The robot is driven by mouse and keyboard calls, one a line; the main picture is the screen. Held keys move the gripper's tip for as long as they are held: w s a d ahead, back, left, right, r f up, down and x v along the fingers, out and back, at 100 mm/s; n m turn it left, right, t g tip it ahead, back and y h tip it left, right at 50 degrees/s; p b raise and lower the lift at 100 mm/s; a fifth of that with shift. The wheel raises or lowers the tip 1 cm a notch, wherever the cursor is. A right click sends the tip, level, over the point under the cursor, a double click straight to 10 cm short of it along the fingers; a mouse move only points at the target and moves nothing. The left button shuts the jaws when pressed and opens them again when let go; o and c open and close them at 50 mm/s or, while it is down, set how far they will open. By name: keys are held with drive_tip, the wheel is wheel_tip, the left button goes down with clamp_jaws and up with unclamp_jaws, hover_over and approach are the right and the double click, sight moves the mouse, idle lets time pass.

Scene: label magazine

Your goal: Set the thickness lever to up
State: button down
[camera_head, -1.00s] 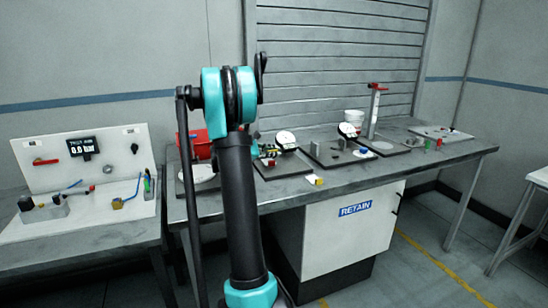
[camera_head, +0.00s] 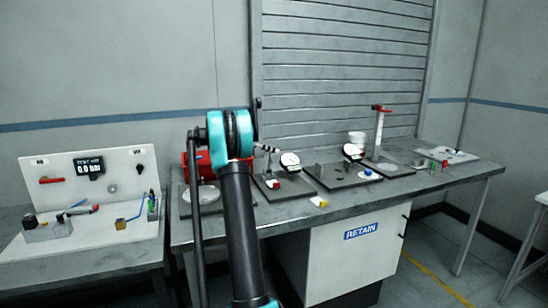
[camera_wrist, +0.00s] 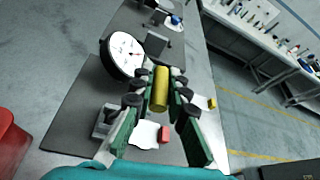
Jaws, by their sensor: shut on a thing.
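My gripper (camera_wrist: 161,86) is shut on a yellow cylinder (camera_wrist: 161,90), one green-and-black finger on each side. The cylinder may be the lever's grip; I cannot tell whether it is joined to the gauge. The gauge's round white dial (camera_wrist: 123,54) is just left of the fingers in the wrist view. The dial (camera_head: 290,160) also shows in the head view, on a dark plate (camera_head: 258,183) on the bench. My gripper's fingers cannot be made out in the head view. The lever's position cannot be read clearly.
A white-and-red piece (camera_wrist: 165,135) lies below the fingers in the wrist view. A small yellow block (camera_head: 318,201) is near the bench's front edge. A red container (camera_head: 204,158) is left of the gauge. A second dial (camera_head: 353,151) and a tall stand (camera_head: 379,132) are to the right.

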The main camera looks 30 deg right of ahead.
drive_tip(key=shift+w+d+r, duration=0.15)
drive_tip(key=shift+w+d, duration=0.1)
drive_tip(key=shift+w, duration=0.75)
drive_tip(key=shift+w+d+r, duration=0.1)
drive_tip(key=shift+w+d, duration=0.1)
drive_tip(key=shift+w, duration=0.8)
drive_tip(key=c, duration=1.5)
unclamp_jaws()
drive_tip(key=v, duration=1.2)
drive_tip(key=shift+w, duration=0.1)
drive_tip(key=shift+a, duration=0.1)
